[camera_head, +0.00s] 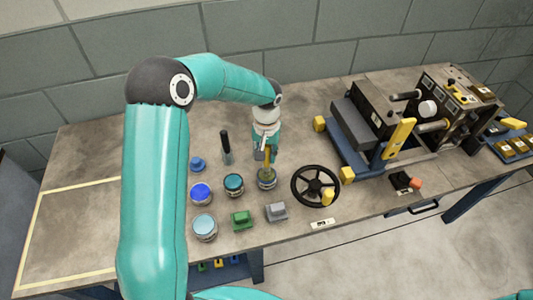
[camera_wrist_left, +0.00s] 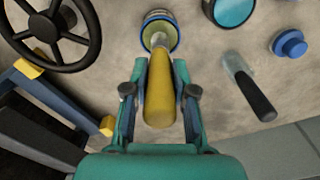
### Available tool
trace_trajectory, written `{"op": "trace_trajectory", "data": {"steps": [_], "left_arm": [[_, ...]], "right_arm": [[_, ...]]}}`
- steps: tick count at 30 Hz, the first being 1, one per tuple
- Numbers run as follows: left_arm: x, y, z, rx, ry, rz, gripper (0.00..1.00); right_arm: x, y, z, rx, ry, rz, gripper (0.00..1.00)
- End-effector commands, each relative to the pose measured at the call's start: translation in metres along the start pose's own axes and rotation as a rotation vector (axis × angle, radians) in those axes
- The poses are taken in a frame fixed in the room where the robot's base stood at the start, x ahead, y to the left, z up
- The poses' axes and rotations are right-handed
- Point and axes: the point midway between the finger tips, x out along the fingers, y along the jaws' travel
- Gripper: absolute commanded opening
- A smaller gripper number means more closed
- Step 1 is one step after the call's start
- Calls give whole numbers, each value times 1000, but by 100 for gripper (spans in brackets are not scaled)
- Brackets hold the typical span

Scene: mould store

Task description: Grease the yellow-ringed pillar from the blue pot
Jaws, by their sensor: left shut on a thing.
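My left gripper (camera_head: 264,152) is shut on a yellow-handled brush (camera_wrist_left: 160,90), which points down at a jar (camera_head: 267,184). The jar also shows in the wrist view (camera_wrist_left: 161,30), with a blue rim; the brush's lower end overlaps its mouth, and I cannot tell how deep it reaches. The bright blue pot (camera_head: 201,193) stands open to the left, apart from the brush. The mould (camera_head: 372,112) at the right has short pillars; one pillar (camera_head: 434,126) looks yellowish, but its ring is too small to make out. My right gripper is not in view.
A teal pot (camera_head: 233,185), a pale blue pot (camera_head: 205,228), a blue knob (camera_head: 197,164) and a black-handled tool (camera_head: 226,145) are near the jar. Green (camera_head: 241,219) and grey (camera_head: 276,212) blocks are in front. A black handwheel (camera_head: 315,185) stands between jar and mould.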

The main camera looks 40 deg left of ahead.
Motion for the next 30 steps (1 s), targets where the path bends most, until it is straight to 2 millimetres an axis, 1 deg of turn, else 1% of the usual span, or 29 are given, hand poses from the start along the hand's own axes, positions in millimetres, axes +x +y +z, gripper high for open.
{"op": "trace_trajectory", "data": {"steps": [10, 14, 30], "left_arm": [[2, 0, 1, 1, -4, 0, 0], [-1, 0, 1, 1, -4, 0, 0], [-44, 0, 0, 1, -1, 0, 0]], "right_arm": [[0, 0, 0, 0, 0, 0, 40], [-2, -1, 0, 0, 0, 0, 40], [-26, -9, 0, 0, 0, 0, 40]]}}
